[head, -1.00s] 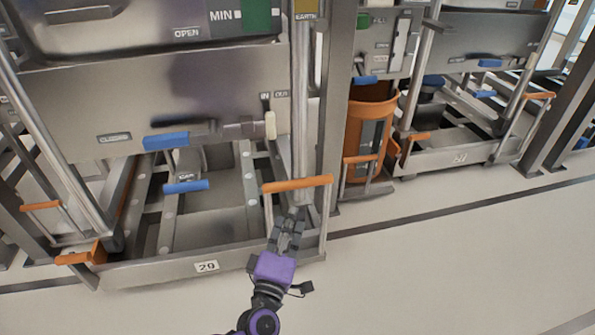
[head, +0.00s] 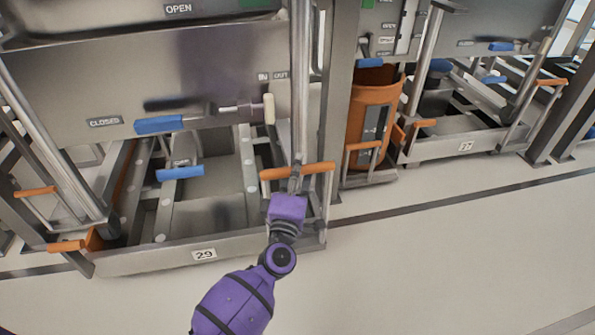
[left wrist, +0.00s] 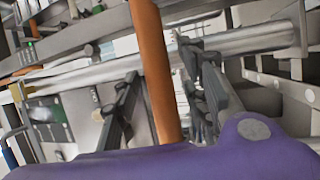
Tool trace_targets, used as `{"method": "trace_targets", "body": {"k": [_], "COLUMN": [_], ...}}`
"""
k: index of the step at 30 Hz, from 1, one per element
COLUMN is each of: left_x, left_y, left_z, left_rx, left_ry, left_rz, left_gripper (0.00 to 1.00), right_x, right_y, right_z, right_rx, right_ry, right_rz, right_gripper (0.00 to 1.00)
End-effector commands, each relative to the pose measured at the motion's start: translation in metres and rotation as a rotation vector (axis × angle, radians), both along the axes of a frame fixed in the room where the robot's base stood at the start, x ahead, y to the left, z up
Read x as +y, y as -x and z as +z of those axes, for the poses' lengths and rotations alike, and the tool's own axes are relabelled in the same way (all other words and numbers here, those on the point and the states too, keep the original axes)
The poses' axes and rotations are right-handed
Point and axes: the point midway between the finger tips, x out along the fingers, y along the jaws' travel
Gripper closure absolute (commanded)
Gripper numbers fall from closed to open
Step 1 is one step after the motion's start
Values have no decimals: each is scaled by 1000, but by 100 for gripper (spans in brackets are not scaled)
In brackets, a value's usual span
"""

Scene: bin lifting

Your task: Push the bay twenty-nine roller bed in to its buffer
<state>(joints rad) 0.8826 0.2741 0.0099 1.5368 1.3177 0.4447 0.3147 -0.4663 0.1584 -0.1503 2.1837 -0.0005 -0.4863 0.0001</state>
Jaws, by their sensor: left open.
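The bay twenty-nine roller bed (head: 140,263) is a low steel frame with a "29" plate on its front rail. An orange bar handle (head: 325,168) stands at its right end, and it also shows in the left wrist view (left wrist: 150,60). My left gripper (head: 295,178) is at this handle, mostly hidden by its own purple wrist. In the left wrist view its two dark fingers (left wrist: 165,100) are apart, with the orange bar running up between them in the picture. I cannot tell if they touch it. My right gripper is not in view. No buffer can be made out.
An orange bin (head: 372,105) and a neighbouring bay stand to the right. The pale floor (head: 430,260) in front is clear.

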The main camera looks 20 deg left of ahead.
Motion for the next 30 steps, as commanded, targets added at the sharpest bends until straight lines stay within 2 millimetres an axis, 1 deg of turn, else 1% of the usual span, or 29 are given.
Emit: {"method": "trace_targets", "body": {"k": [3,12,20,23,26,28,30], "left_x": [0,0,0,-6,-18,-19,-23], "left_y": [0,1,1,10,26,26,30], "left_z": [0,0,0,-1,0,-2,-1], "left_rx": [0,0,1,3,5,3,3], "left_ry": [0,0,1,4,4,3,4], "left_rz": [0,0,0,0,-2,-4,-6], "left_gripper": [61,100,100,100,100,100,100], "right_x": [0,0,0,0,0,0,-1], "right_y": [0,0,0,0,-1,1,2], "right_z": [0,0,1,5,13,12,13], "right_rx": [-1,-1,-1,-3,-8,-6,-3], "right_ry": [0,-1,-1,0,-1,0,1], "right_rz": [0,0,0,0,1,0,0], "right_gripper": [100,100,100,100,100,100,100]}}
